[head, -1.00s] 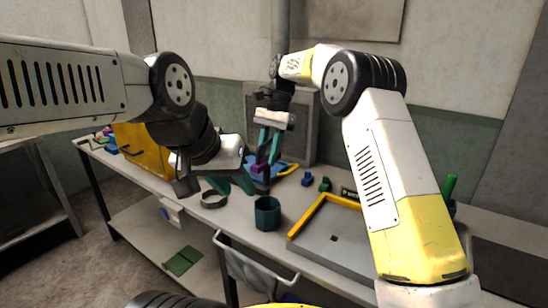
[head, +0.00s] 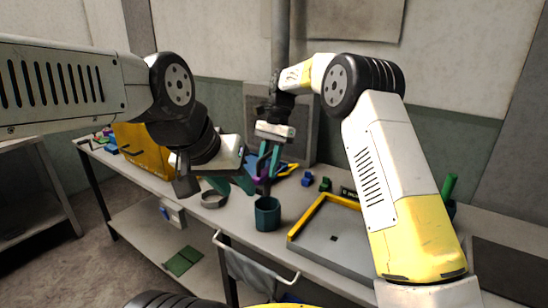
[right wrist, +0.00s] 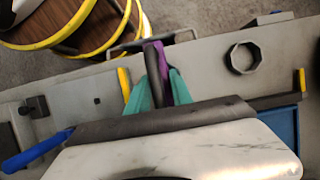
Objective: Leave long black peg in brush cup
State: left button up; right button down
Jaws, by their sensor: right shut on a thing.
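My right gripper (head: 267,165), with teal fingers, is shut on a long black peg (head: 267,186) that points down. In the right wrist view the peg (right wrist: 154,75) shows between the teal fingers, with a purple piece (right wrist: 167,65) beside it; the purple piece also shows in the head view (head: 258,180). The dark teal cup (head: 267,214) stands upright on the bench, in front of and below the peg's lower end. The peg appears above the cup; its tip is hard to make out. My left gripper (head: 231,185) is empty, its teal fingertips apart, left of the cup.
A grey ring (head: 213,199) lies left of the cup. A grey tray with a yellow edge (head: 318,217) lies right. Blue (head: 307,180) and green (head: 325,185) blocks sit behind. A green rod (head: 449,187) stands far right. A yellow bin (head: 137,143) is at left.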

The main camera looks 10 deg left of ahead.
aim_at(269, 194)
jog(key=shift+f, duration=4.7)
jog(key=shift+d, duration=0.15)
jog(key=s+d, duration=0.2)
jog(key=d, duration=0.3)
jog(key=shift+s+d, duration=0.3)
jog(key=shift+s, duration=0.1)
notch_tip(269, 194, up, 10)
dwell(0.5)
